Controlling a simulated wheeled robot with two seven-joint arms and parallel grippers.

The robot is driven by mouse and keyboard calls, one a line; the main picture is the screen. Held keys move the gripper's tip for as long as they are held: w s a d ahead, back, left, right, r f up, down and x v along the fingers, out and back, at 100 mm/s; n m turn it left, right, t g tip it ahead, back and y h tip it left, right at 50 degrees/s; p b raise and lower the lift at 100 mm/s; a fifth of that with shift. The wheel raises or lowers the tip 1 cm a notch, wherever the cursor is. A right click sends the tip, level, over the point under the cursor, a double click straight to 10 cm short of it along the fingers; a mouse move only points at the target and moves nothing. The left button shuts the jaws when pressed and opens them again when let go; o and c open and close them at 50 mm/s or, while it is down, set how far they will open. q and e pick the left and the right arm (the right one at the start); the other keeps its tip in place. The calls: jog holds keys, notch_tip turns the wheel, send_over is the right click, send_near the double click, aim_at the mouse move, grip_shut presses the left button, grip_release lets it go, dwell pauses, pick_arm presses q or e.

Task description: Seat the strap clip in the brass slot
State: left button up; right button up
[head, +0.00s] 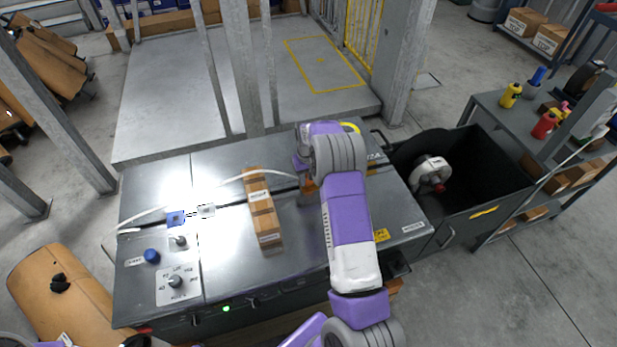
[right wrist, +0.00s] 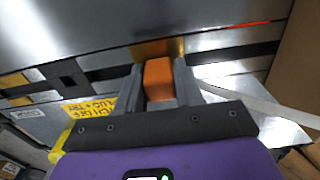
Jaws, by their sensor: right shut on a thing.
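The orange strap clip (right wrist: 158,80) sits between the two grey fingers of my right gripper (right wrist: 159,72), which is shut on it. In the head view my right gripper (head: 307,184) is low over the machine top, right of the carton, and mostly hidden by its own wrist. A brass-coloured strip (right wrist: 160,48), apparently the brass slot, lies just beyond the clip along the dark groove. I cannot tell whether the clip touches or enters it. The white strap (right wrist: 258,100) runs off to the right of the gripper. My left gripper is out of view.
A long brown carton (head: 264,212) lies on the steel machine (head: 222,268), with white strap (head: 234,180) across it. A control panel (head: 178,286) is front left. A dark bin (head: 480,200) holding a white reel (head: 431,172) stands right. A tool bench (head: 492,103) is beyond.

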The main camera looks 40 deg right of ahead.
jog(key=o, duration=1.1)
notch_tip(320, 180, up, 8)
jog(key=shift+f+p, duration=0.2)
jog(key=shift+p, duration=0.95)
